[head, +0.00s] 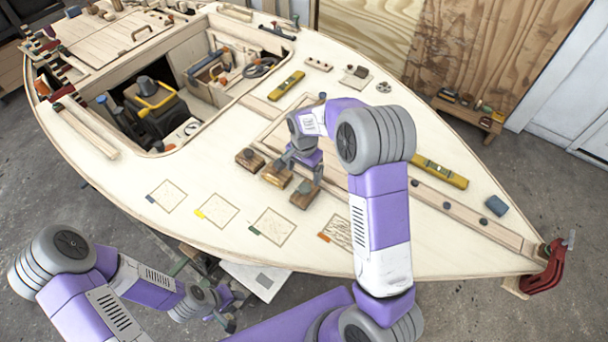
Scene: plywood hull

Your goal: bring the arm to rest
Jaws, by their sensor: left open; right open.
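My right arm reaches over the plywood deck (200,160). Its gripper (301,169) is open, low above a group of small wooden blocks. One block (250,159) sits left of it, another (276,174) is partly behind its fingers, and a third (304,195) is just in front. I see nothing clearly held, though the fingers overlap the blocks in view. My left arm is folded low at the left. Its gripper (226,314) is open and empty, beside the near edge of the hull and off the deck.
Several outlined squares (218,210) with coloured tabs lie along the near deck. A yellow level (438,171) and a blue block (496,205) lie at the right. A cockpit opening holds a dark machine (152,105). A red clamp (549,270) grips the bow. Grey floor surrounds the hull.

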